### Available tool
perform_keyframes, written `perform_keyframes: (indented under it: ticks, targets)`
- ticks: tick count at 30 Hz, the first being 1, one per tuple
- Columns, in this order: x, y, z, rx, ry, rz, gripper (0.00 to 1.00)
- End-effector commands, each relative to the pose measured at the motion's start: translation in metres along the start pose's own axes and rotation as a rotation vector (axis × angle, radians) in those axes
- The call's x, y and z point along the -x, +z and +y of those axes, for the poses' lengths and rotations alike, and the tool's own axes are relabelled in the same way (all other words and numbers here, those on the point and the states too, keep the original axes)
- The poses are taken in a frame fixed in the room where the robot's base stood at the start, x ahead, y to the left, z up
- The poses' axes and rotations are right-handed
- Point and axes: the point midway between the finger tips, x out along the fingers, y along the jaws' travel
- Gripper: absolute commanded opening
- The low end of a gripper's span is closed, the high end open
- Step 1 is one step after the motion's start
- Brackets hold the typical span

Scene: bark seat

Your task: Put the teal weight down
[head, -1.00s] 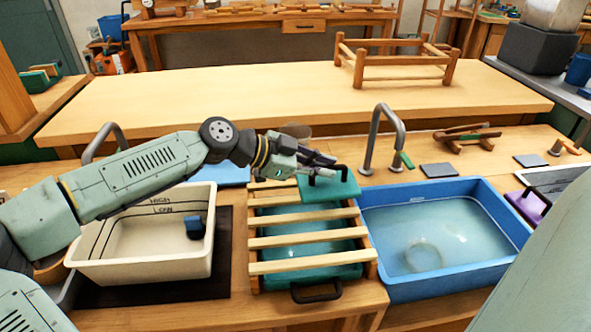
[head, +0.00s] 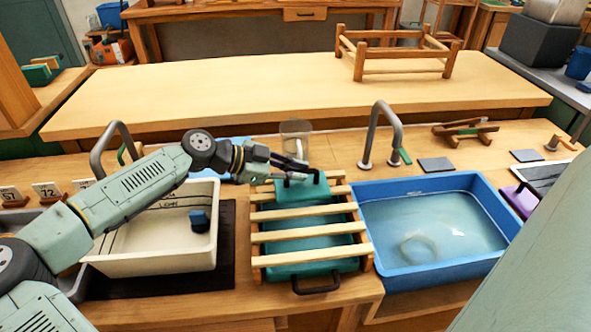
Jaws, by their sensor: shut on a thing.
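The teal weight (head: 291,194) is a flat block with a dark arched handle on top. My gripper (head: 301,171) is shut on that handle from the left. The weight is over the back end of a slatted wooden rack (head: 258,235), between its side rails. It covers part of the rear slats. I cannot tell whether it rests on them or hangs just above. Beneath the slats is another teal piece (head: 312,268) with a dark handle (head: 315,285) at the front.
A cream basin (head: 150,262) with a blue block (head: 199,221) stands left of the rack. A blue tub of water (head: 390,272) stands close on the right. A clear glass vessel (head: 296,132) and a grey tap (head: 382,130) stand behind.

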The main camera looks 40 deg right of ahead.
Motion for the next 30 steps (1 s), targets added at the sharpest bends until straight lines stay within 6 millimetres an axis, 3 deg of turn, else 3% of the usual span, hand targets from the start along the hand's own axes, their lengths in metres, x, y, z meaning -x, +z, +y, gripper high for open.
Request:
perform_keyframes:
  ticks: [2, 3, 12, 23, 30]
  targets:
    - [-0.001, 0.001, 0.0, 0.0, -0.001, 0.002, 0.0]
    - [-0.002, 0.003, 0.001, 0.001, 0.0, 0.0, 0.12]
    - [-0.001, 0.002, 0.001, 0.001, 0.0, 0.0, 0.32]
    - [0.002, -0.001, 0.0, 0.0, -0.001, 0.0, 0.32]
    - [0.042, 0.004, 0.0, 0.002, -0.004, -0.002, 0.32]
